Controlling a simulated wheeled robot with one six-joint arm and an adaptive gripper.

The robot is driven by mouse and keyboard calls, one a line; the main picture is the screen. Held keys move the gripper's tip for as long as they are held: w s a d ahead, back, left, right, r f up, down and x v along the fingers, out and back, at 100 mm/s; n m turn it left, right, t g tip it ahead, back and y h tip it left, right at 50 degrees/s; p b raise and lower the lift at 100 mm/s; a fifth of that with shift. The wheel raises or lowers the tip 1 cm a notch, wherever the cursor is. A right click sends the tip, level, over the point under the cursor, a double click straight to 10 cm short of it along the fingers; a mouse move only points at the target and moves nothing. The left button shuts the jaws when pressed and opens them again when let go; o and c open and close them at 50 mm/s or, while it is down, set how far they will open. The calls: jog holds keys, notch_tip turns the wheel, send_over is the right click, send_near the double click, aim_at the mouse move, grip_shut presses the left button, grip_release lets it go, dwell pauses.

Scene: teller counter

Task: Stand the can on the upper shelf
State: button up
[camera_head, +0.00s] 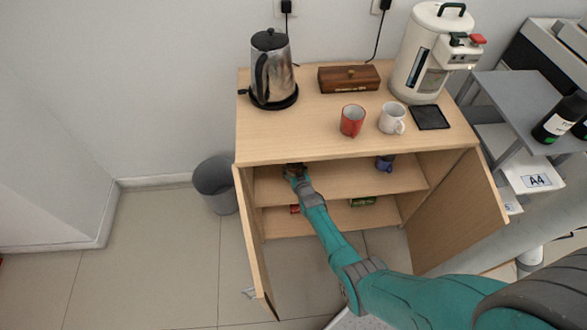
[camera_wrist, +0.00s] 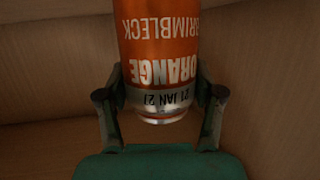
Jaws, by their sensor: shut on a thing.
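An orange can (camera_wrist: 157,55) with white lettering and a silver end fills the middle of the wrist view. My gripper (camera_wrist: 160,95) is shut on it, one finger on each side near the silver end. In the head view my gripper (camera_head: 295,170) reaches into the open cabinet at the upper shelf (camera_head: 345,179), just under the cabinet top. The can is hidden there by the top and my arm. I cannot tell whether the can touches the shelf.
A blue mug (camera_head: 384,163) stands to the right on the upper shelf. A green item (camera_head: 362,201) lies on the level below. Both cabinet doors, left (camera_head: 255,245) and right (camera_head: 458,208), stand open around my arm. A kettle (camera_head: 271,68) and mugs stand on top.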

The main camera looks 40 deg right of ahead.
jog(key=o, duration=1.6)
jog(key=v, duration=1.2)
jog(key=shift+d+r, duration=0.1)
jog(key=shift+s, duration=0.1)
jog(key=s+a+r+n+y, duration=0.1)
jog(key=s+a+r, duration=0.2)
jog(key=s+a, duration=0.35)
jog(key=s+a+r+n+t+y, duration=0.1)
jog(key=s+a+r, duration=0.25)
jog(key=s, duration=0.55)
jog(key=s+a+r+y, duration=0.1)
jog(key=s+a+r, duration=0.1)
jog(key=s+a, duration=0.5)
jog(key=s+a+r+n+y, duration=0.1)
jog(key=s+r, duration=0.4)
jog(key=r, duration=0.2)
jog(key=s+a+r+y, duration=0.1)
jog(key=s+a+r, duration=0.1)
jog(key=s+r, duration=0.3)
jog(key=s+a+r+n, duration=0.1)
jog(key=s+r, duration=0.5)
jog(key=r, duration=0.4)
jog(key=shift+s+a+r+n+y, duration=0.1)
jog(key=shift+a+r+n+y, duration=0.2)
jog(key=shift+a+y, duration=0.1)
